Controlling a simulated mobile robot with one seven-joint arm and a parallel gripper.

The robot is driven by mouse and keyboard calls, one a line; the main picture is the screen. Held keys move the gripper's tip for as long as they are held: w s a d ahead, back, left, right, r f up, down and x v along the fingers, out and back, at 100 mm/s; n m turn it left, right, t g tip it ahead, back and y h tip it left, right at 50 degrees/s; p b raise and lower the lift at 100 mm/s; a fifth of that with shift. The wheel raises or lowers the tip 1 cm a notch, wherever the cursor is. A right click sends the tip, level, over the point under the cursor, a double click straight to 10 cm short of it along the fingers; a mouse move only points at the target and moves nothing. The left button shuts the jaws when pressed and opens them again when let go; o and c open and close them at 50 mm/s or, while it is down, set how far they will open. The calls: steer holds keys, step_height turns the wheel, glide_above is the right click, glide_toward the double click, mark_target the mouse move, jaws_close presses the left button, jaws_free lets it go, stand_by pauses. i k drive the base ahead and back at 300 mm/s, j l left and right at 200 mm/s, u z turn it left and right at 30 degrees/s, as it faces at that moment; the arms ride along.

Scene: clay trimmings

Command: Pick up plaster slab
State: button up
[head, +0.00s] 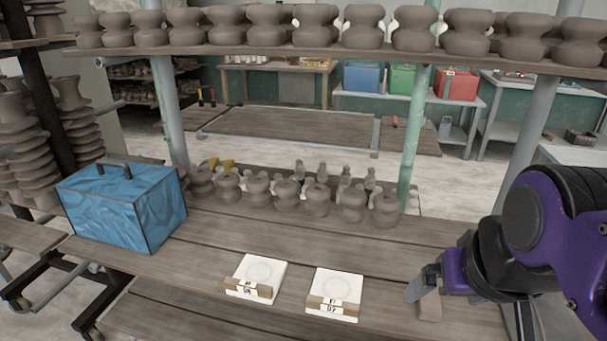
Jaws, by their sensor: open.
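Two white square plaster slabs lie flat on the wooden shelf near its front edge.
A blue box with a handle (122,207) stands at the left of the shelf. Several clay pots (287,193) line the shelf behind the slabs. A metal post (411,150) rises behind them. An upper shelf (330,52) with more pots spans above. Bare board surrounds the slabs.

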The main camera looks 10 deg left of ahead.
mark_target(257, 279)
steer(key=k+j+u, duration=0.1)
steer(key=j+u, duration=0.25)
steer(key=k+j+u, duration=0.1)
steer(key=u, duration=0.3)
steer(key=z, duration=1.95)
steer(key=u, duration=1.95)
steer(key=i+j+z, duration=0.35)
steer(key=j, duration=0.3)
